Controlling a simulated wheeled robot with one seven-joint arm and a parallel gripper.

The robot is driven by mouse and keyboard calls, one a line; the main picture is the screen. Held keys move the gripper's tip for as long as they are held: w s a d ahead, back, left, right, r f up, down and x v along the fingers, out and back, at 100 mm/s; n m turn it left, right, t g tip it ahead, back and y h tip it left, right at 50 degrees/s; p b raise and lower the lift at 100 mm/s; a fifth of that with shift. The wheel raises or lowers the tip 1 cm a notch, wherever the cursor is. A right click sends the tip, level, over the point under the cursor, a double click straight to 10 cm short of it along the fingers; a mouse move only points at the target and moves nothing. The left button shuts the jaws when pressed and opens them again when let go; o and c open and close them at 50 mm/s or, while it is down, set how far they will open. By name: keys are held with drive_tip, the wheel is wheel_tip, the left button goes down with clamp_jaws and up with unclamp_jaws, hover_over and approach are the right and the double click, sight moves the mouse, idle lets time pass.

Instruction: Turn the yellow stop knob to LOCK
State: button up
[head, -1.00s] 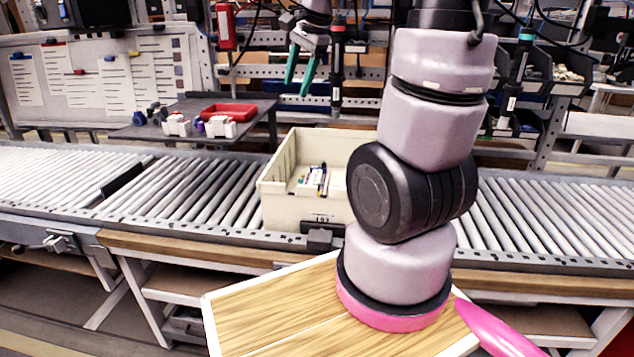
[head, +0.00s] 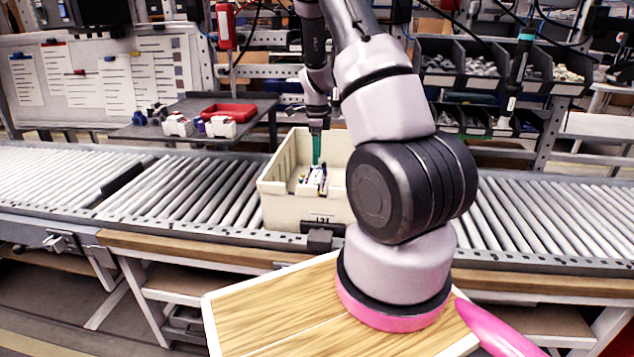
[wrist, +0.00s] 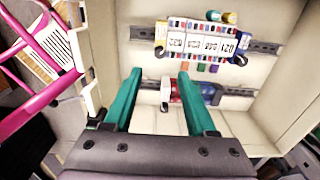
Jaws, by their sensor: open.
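I cannot make out a yellow stop knob for certain in either view. In the wrist view a small yellow cylinder (wrist: 231,17) sits beside a teal one at the top; whether it is the knob I cannot tell. My gripper (wrist: 159,74) is open, its two teal fingers apart and pointing into the beige bin (wrist: 148,121). A small red and white part (wrist: 173,92) shows between and beyond the fingers. A block with white number labels (wrist: 203,43) lies past the fingertips. In the head view my gripper (head: 316,160) reaches down into the bin (head: 285,212).
The bin stands on a roller conveyor (head: 205,195). A dark shelf with a red tray (head: 229,112) is behind it to the left. A screwdriver (head: 515,75) hangs at the right. In the wrist view a pink frame (wrist: 45,60) is at the left.

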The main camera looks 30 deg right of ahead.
wheel_tip(320, 180, down, 10)
drive_tip(key=shift+f, duration=0.1)
idle(0.4)
clamp_jaws()
